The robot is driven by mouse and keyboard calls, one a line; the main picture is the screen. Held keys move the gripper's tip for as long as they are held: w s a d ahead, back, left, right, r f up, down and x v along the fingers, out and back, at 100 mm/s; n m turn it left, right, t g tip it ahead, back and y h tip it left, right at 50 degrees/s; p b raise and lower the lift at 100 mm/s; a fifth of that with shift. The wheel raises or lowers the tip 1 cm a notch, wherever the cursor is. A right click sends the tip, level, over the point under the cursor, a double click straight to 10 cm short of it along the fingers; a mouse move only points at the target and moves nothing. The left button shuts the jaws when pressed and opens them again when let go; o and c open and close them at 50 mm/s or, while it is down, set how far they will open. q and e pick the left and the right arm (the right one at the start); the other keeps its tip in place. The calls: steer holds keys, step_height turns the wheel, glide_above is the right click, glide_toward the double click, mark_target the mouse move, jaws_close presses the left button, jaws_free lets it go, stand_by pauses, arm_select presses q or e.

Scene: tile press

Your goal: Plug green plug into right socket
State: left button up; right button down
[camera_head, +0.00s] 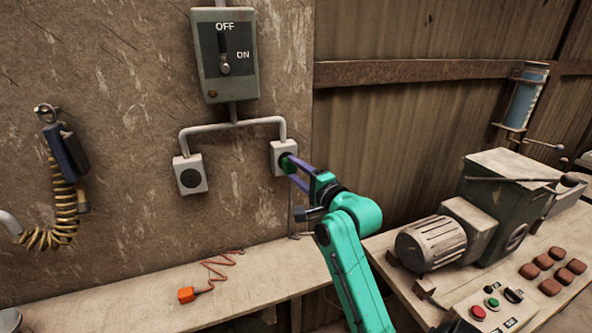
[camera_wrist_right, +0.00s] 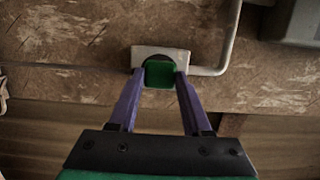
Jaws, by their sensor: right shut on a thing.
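The green plug (camera_head: 288,164) is at the right socket (camera_head: 277,151) on the wall, against its round dark face. My right gripper (camera_head: 287,169) is shut on the green plug, its purple fingers on either side of it. In the right wrist view the green plug (camera_wrist_right: 159,75) sits between the fingertips (camera_wrist_right: 158,78), in front of the right socket (camera_wrist_right: 180,58). The dark round opening shows above the plug; how deep the plug sits I cannot tell. The left socket (camera_head: 190,176) is empty. My left gripper is not in view.
The switch box (camera_head: 225,58) marked OFF and ON hangs above the sockets. An orange plug (camera_head: 186,295) with a coiled cord lies on the bench (camera_head: 130,315) below. A motor machine (camera_head: 432,243) and button panel (camera_head: 490,310) stand at the right.

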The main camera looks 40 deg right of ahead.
stand_by(0.6)
steer(key=shift+p, duration=0.35)
steer(key=shift+w+d, duration=0.15)
steer(key=shift+w, duration=0.4)
steer(key=shift+c, duration=1.3)
jaws_free()
